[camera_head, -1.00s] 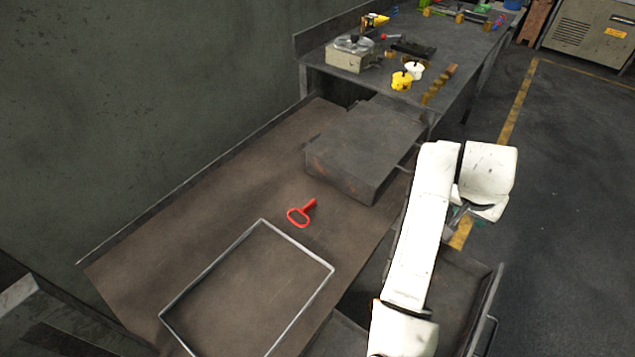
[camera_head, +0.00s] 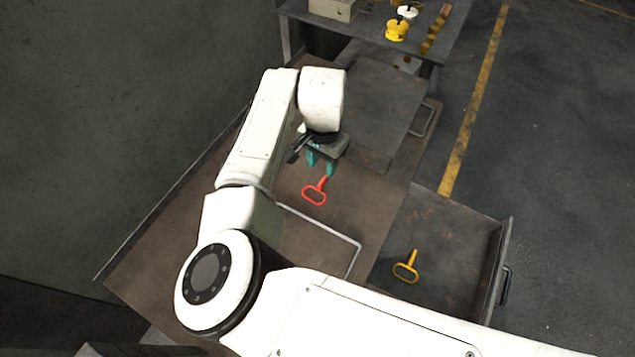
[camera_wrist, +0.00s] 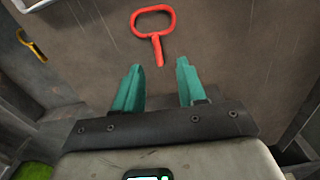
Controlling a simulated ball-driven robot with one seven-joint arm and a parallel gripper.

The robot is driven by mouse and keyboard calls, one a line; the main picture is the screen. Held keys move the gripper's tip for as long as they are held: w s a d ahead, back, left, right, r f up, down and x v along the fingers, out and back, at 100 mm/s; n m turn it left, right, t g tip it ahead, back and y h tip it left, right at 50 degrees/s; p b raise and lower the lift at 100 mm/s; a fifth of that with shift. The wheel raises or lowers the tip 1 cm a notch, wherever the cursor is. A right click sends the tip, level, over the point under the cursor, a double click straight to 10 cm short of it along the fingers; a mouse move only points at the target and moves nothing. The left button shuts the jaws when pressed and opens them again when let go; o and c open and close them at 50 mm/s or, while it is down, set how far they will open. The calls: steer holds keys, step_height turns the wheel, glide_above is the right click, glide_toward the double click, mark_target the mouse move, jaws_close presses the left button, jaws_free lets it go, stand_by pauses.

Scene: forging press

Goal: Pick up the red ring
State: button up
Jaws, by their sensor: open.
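The red ring (camera_head: 314,193), an oval loop with a short straight handle, lies on the brown worktop (camera_head: 345,210). It also shows in the wrist view (camera_wrist: 153,22), with its handle pointing down between the fingertips. My gripper (camera_head: 321,173), with teal fingers, is just beyond the ring's handle end in the head view. In the wrist view its fingers (camera_wrist: 160,68) are apart with nothing between them, and the handle end is just ahead of the tips. The ring is not held.
A dark metal block (camera_head: 375,110) stands just behind the gripper. A thin metal frame (camera_head: 335,232) lies on the worktop, partly hidden by my arm. An open drawer (camera_head: 470,290) at right holds a yellow ring (camera_head: 405,268). A back table (camera_head: 370,28) carries yellow and white items.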

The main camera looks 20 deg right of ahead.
mark_target(323, 179)
steer(key=shift+s+d+f+p, duration=0.1)
steer(key=shift+f+p, duration=0.2)
steer(key=shift+f, duration=1.25)
steer(key=shift+d+f+p, duration=0.1)
steer(key=shift+f+p, duration=0.2)
steer(key=shift+f, duration=1.2)
jaws_close()
